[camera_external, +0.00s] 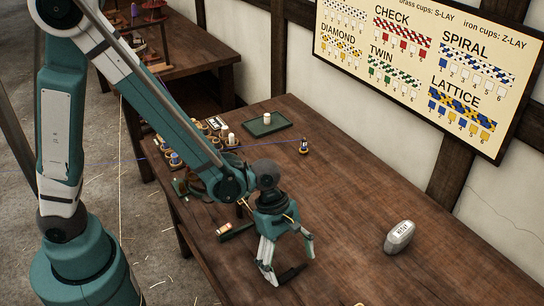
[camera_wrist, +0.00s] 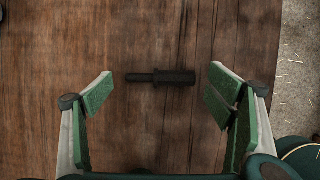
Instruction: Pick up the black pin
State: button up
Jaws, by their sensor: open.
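The black pin (camera_wrist: 160,77) lies flat on the wooden table in the wrist view, a thin shank to the left and a thicker part to the right. A dark bar that looks like this pin (camera_external: 289,274) shows near my fingertips in the external view. My gripper (camera_external: 286,262) points down over the table, its jaws open and empty. In the wrist view its green finger pads (camera_wrist: 160,100) stand wide apart to the left and right of the pin, not touching it.
A dark bar (camera_external: 236,231) lies left of my gripper. A green tray (camera_external: 265,124) with a white piece, a small spool (camera_external: 303,146) and several cups stand farther back.

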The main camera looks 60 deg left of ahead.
aim_at(292, 269)
jog(key=shift+d+f, duration=0.2)
jog(key=shift+f, duration=0.3)
jog(key=c, duration=1.2)
jog(key=shift+r, duration=0.15)
jog(key=shift+r+p, duration=1.1)
jog(key=shift+r, duration=3.8)
jog(key=shift+w, duration=0.1)
